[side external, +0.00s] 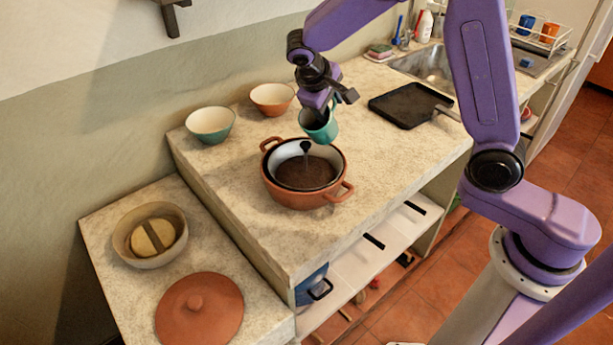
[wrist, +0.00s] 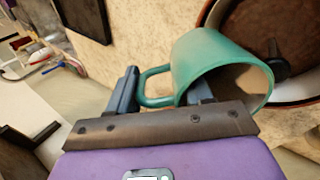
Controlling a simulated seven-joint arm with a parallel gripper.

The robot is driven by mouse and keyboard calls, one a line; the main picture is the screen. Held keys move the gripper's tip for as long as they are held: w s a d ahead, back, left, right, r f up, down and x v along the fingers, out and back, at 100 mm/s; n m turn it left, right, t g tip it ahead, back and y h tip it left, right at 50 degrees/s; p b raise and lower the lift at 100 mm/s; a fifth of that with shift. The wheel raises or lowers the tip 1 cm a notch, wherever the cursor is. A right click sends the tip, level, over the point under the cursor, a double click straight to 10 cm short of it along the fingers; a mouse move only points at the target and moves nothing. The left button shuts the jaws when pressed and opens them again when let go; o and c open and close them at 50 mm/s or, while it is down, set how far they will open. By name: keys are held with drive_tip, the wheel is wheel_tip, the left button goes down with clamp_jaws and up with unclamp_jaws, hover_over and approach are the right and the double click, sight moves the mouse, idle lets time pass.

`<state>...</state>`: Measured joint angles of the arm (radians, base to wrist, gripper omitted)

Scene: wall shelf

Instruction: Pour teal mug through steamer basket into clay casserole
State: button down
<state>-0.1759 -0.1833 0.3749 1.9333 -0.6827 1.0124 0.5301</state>
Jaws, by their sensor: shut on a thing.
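My gripper (side external: 328,95) is shut on the teal mug (side external: 322,130) and holds it above the back right rim of the clay casserole (side external: 297,198). In the wrist view, the fingers (wrist: 162,90) are at the handle of the teal mug (wrist: 205,62). The mug looks tilted, and brown shows inside its mouth; I cannot tell whether anything is flowing out. The casserole is terracotta with two side handles. Inside it sits a dark-rimmed, pale-walled insert with a black centre post, seemingly the steamer basket (side external: 286,153). Its bottom looks dark brown.
A teal-and-white bowl (side external: 210,124) and an orange bowl (side external: 272,98) stand behind. A black tray (side external: 410,105) lies to the right. On the lower left counter are a clay lid (side external: 200,308) and a bowl (side external: 150,252) holding a wooden disc. The counter front right of the casserole is clear.

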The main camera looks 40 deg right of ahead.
drive_tip(key=shift+d+y+b, duration=0.2)
drive_tip(key=shift+y+b, duration=0.15)
drive_tip(key=shift+y, duration=0.35)
drive_tip(key=shift+w+d+f+g+y+b, duration=0.15)
drive_tip(key=shift+f+g+y+b, duration=0.25)
drive_tip(key=shift+f+y, duration=0.25)
drive_tip(key=shift+r+y+b, duration=0.15)
drive_tip(key=shift+y+b, duration=0.3)
drive_tip(key=shift+y, duration=0.5)
drive_tip(key=shift+r+g+y+b, duration=0.6)
drive_tip(key=shift+r+y, duration=0.4)
drive_tip(key=shift+r, duration=0.4)
